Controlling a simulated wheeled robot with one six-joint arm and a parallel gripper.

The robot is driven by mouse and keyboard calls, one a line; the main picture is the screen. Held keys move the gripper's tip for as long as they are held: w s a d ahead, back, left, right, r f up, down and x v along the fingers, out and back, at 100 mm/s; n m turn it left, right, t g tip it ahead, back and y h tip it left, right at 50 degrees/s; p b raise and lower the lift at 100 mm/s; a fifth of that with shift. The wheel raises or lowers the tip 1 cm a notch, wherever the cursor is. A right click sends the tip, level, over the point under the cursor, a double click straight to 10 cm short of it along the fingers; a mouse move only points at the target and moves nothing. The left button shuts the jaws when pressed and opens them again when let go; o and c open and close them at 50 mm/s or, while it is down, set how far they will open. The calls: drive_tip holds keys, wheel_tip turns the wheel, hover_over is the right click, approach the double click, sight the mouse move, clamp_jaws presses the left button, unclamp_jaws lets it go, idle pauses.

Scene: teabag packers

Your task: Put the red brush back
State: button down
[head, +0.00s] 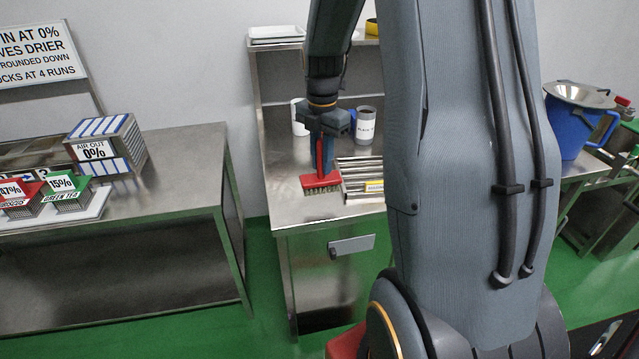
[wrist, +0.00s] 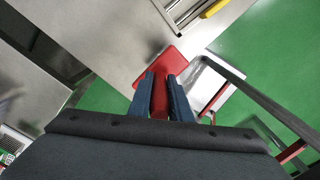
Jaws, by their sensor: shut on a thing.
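The red brush (head: 321,183) has a flat red head with pale bristles pointing down and an upright red handle. It is over the front left part of the steel counter (head: 290,205); I cannot tell whether the bristles touch the top. My gripper (head: 322,160) points down and is shut on the brush's handle. In the wrist view the red brush head (wrist: 167,68) shows beyond the two blue fingers of my gripper (wrist: 162,85), with the handle between them.
A slatted metal rack (head: 360,172) with a yellow label lies just right of the brush. A grey labelled cup (head: 366,125) and a white cup (head: 299,117) stand behind. A blue bucket (head: 578,125) is at the far right. A gap separates the counter from the left table (head: 185,170).

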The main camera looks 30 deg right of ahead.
sight(322, 181)
drive_tip(key=shift+f+p, duration=0.75)
drive_tip(key=shift+f, duration=2.35)
drive_tip(key=shift+f, duration=0.1)
drive_tip(key=c, duration=1.6)
unclamp_jaws()
drive_tip(key=shift+c, duration=0.2)
wheel_tip(322, 181, up, 12)
drive_tip(key=b, duration=0.3)
drive_tip(key=shift+s+a, duration=0.15)
drive_tip(key=s+a+f+m, duration=0.3)
drive_tip(key=s+a+m, duration=0.4)
drive_tip(key=m, duration=0.4)
drive_tip(key=s+a+f+m+t, duration=0.1)
drive_tip(key=s+a+f+m, duration=0.2)
drive_tip(key=s+a+m, duration=0.5)
drive_tip(key=m, duration=0.3)
drive_tip(key=shift+f, duration=0.4)
